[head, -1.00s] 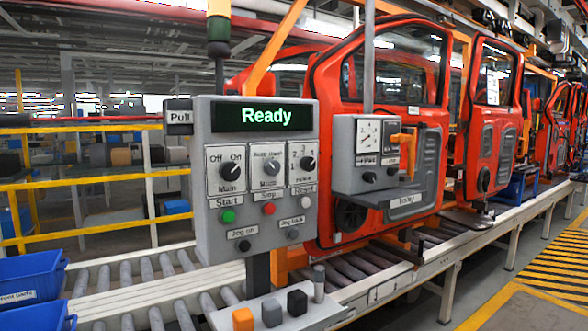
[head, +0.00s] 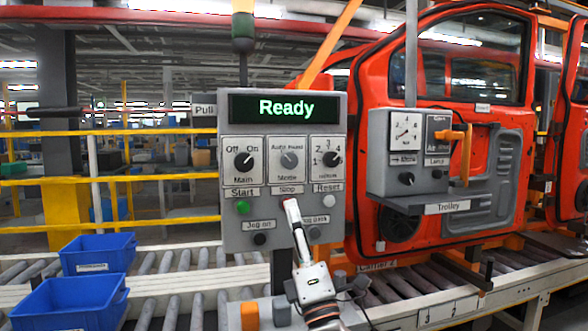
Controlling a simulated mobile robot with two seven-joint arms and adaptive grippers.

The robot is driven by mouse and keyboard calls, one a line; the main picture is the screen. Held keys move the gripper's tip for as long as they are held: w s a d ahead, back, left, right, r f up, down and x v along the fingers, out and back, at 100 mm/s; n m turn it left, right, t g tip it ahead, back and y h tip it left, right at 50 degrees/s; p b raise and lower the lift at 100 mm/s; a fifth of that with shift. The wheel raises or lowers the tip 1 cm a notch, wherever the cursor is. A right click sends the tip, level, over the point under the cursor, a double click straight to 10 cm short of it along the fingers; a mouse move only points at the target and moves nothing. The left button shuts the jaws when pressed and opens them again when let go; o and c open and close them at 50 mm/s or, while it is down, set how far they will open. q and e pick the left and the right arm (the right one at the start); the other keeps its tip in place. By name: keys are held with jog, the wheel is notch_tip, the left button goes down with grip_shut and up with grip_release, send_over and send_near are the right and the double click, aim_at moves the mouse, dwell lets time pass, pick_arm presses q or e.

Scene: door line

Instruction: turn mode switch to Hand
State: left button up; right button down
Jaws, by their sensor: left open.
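The mode switch (head: 289,160) is a grey round knob on the upper middle plate of the grey control panel (head: 232,233), under a label reading Auto and Hand. Its pointer is too small to tell which side it points to. My left gripper (head: 291,206) comes up from below in front of the panel, open and empty, its tip below the mode switch. It covers most of the red Stop button and part of the lower label row. I see no contact with the switch. My right gripper is not in view.
Beside the mode switch are the Main knob (head: 244,160) and a numbered knob (head: 331,159). Above is a green Ready display (head: 285,107). A trolley box (head: 397,181) stands right, before a red door (head: 365,85). Blue bins (head: 70,305) stand at lower left.

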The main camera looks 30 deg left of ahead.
pick_arm(q)
jog(key=a+r+n+g+h+b, duration=0.1)
jog(key=a+r+n+g, duration=0.55)
jog(key=n, duration=0.45)
jog(key=n+t+h+b, duration=0.2)
jog(key=t+h, duration=0.1)
jog(key=h, duration=0.4)
send_near(291, 161)
jog(key=x, duration=0.2)
jog(key=shift+g, duration=0.25)
jog(key=x, duration=0.6)
jog(key=shift+w+a, duration=0.15)
jog(key=shift+w, duration=0.05)
jog(key=shift+w+a, duration=0.25)
jog(key=shift+a, duration=0.05)
jog(key=shift+r, duration=0.1)
jog(key=c, duration=1.1)
